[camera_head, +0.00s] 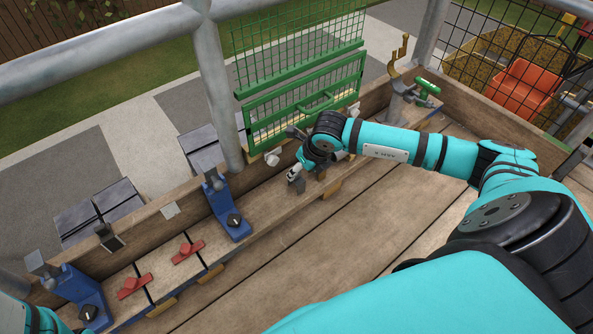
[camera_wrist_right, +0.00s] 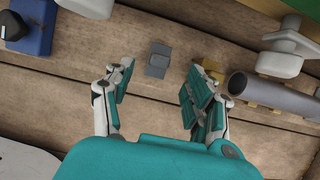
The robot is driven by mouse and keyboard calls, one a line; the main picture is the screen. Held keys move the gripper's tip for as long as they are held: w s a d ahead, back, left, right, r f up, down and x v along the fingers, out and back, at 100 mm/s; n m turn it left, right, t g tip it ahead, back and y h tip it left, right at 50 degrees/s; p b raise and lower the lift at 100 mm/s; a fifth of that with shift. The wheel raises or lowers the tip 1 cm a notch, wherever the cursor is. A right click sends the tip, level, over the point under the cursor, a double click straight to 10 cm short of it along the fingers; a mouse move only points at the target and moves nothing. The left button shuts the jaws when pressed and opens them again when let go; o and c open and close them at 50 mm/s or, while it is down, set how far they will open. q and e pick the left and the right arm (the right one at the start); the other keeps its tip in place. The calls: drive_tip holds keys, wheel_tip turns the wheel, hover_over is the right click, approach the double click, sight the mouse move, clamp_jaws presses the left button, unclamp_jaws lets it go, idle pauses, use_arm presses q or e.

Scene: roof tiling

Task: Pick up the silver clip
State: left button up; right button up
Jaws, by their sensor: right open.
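The silver clip (camera_wrist_right: 158,60) is a small grey metal piece lying on the wooden plank in the right wrist view. It sits just beyond the fingertips, roughly centred between them. My right gripper (camera_wrist_right: 157,82) is open and empty, with teal-padded fingers apart on either side. In the head view my right gripper (camera_head: 300,175) hangs low over the plank, and the wrist partly hides the spot beneath it. A small grey piece (camera_head: 299,187) beside its fingers is probably the clip. My left gripper is out of frame; only a bit of my left arm shows at the lower left.
A grey tube (camera_wrist_right: 272,97) and a tan block (camera_wrist_right: 208,72) lie right of the clip. A blue clamp (camera_head: 229,208) stands left of the gripper, with red pieces (camera_head: 187,251) farther left. A green mesh gate (camera_head: 305,100) rises behind. The deck at front is clear.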

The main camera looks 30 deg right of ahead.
sight(296, 180)
drive_tip(key=b+x, duration=0.5)
drive_tip(key=shift+w+a+f, duration=0.1)
drive_tip(key=shift+w+f, duration=0.05)
drive_tip(key=shift+w, duration=0.05)
clamp_jaws()
